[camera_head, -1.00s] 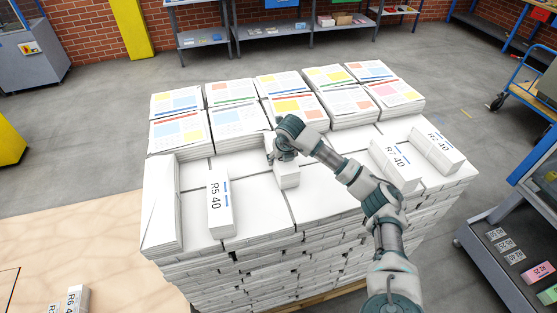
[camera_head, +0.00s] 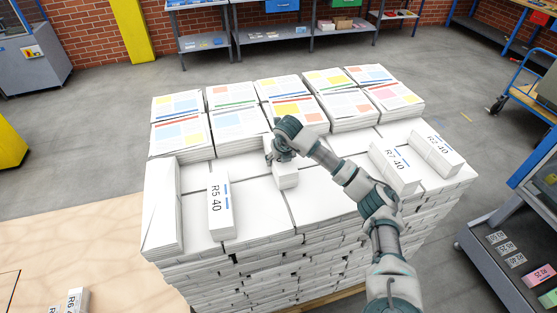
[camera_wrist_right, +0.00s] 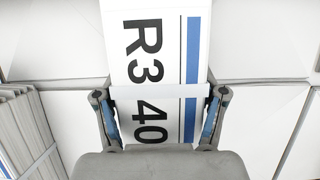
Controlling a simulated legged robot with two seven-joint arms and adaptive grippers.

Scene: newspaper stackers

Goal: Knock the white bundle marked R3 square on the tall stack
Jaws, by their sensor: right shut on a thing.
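The white bundle marked R3 40 (camera_wrist_right: 155,40) lies between the fingers of my right gripper (camera_wrist_right: 160,112) in the right wrist view, with its label and blue stripe facing the camera. In the head view the right gripper (camera_head: 278,155) is on top of the tall stack (camera_head: 270,250), near its middle. It covers most of the R3 bundle, whose front end (camera_head: 286,180) shows below it. The right gripper is shut on the R3 bundle. Whether the bundle rests fully on the layer below is hard to tell. My left gripper is not in view.
Bundle R5 40 (camera_head: 220,205) lies to the left on the stack, and bundles R7 40 (camera_head: 395,167) and another (camera_head: 435,153) to the right. Printed newspaper piles (camera_head: 240,122) stand along the back. A plain bundle (camera_head: 162,210) is at the left edge.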

